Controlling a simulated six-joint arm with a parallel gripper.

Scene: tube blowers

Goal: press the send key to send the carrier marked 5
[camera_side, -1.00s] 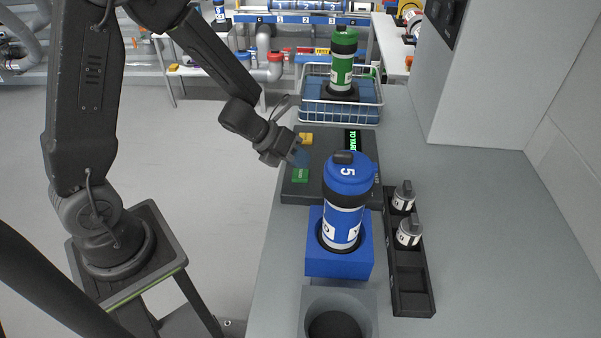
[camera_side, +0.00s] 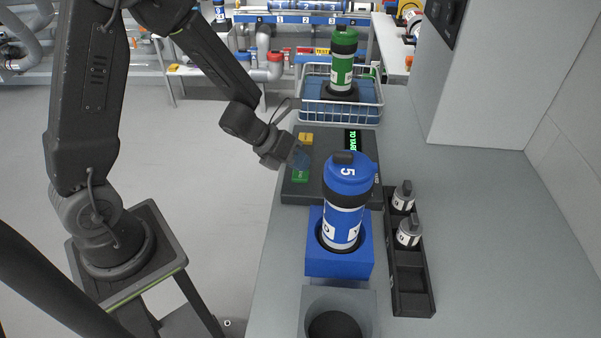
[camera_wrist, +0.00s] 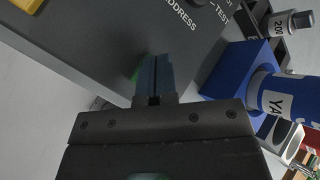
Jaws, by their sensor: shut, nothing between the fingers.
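The blue carrier marked 5 (camera_side: 343,213) stands upright in a blue block (camera_side: 338,262); part of it also shows in the wrist view (camera_wrist: 285,97). The dark key panel (camera_side: 325,186) behind it has a green key (camera_side: 300,175), a yellow key (camera_side: 305,139) and a lit green display (camera_side: 352,139). My gripper (camera_side: 301,158) is shut and empty, its fingertips at the panel's left side, just above the green key. In the wrist view the shut fingers (camera_wrist: 154,75) hide most of a green patch beside them. I cannot tell whether they touch the key.
A green carrier (camera_side: 342,62) stands in a wire basket (camera_side: 310,112) at the back. A black rack (camera_side: 412,292) holding two small grey-topped pieces is right of the blue block. A grey round-holed holder (camera_side: 366,300) is in front. The counter's right side is clear.

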